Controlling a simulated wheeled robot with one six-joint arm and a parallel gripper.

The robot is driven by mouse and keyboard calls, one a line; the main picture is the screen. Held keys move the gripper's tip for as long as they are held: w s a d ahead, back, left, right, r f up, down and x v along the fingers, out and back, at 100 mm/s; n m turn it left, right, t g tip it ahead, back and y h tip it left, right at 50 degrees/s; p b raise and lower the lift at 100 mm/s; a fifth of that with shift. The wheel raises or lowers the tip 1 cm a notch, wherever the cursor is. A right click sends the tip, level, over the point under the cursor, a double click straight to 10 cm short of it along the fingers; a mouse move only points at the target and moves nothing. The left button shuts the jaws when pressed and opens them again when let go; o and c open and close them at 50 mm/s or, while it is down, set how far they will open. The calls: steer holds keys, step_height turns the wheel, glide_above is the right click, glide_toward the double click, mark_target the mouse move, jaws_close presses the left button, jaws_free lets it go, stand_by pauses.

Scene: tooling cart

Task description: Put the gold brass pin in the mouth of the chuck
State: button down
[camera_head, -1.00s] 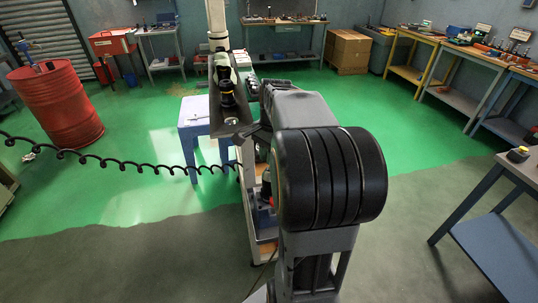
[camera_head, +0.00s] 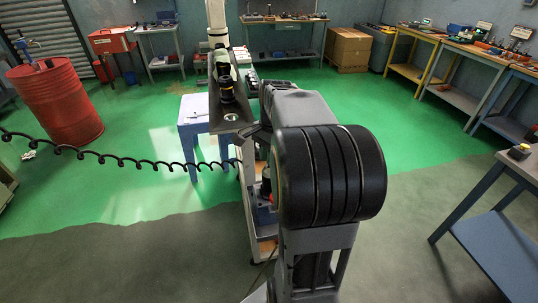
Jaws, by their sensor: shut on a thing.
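My grey arm (camera_head: 298,108) reaches away over a cart, with its large black joint in the foreground. My gripper is not visible; my own arm appears to hide it. The gold brass pin cannot be made out. A dark upright cylinder with a yellow band (camera_head: 227,91) stands on the grey cart top (camera_head: 232,118), left of my arm. It may be the chuck, but its mouth is too small to see.
A pale post (camera_head: 216,22) rises behind the dark cylinder. A blue-legged stool (camera_head: 192,125) stands left of the cart, with a black coiled cable (camera_head: 120,160) crossing in front. A red drum (camera_head: 58,105) is at left. A bench (camera_head: 500,215) is at right. Floor on both sides is open.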

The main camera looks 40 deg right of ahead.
steer(key=shift+f, duration=0.35)
stand_by(0.6)
steer(key=c, duration=1)
jaws_free()
steer(key=shift+r, duration=0.15)
steer(key=r, duration=0.4)
steer(key=d+r, duration=0.1)
steer(key=r, duration=0.8)
steer(key=shift+w+d+r, duration=0.1)
steer(key=shift+d+r, duration=0.15)
steer(key=shift+d, duration=0.1)
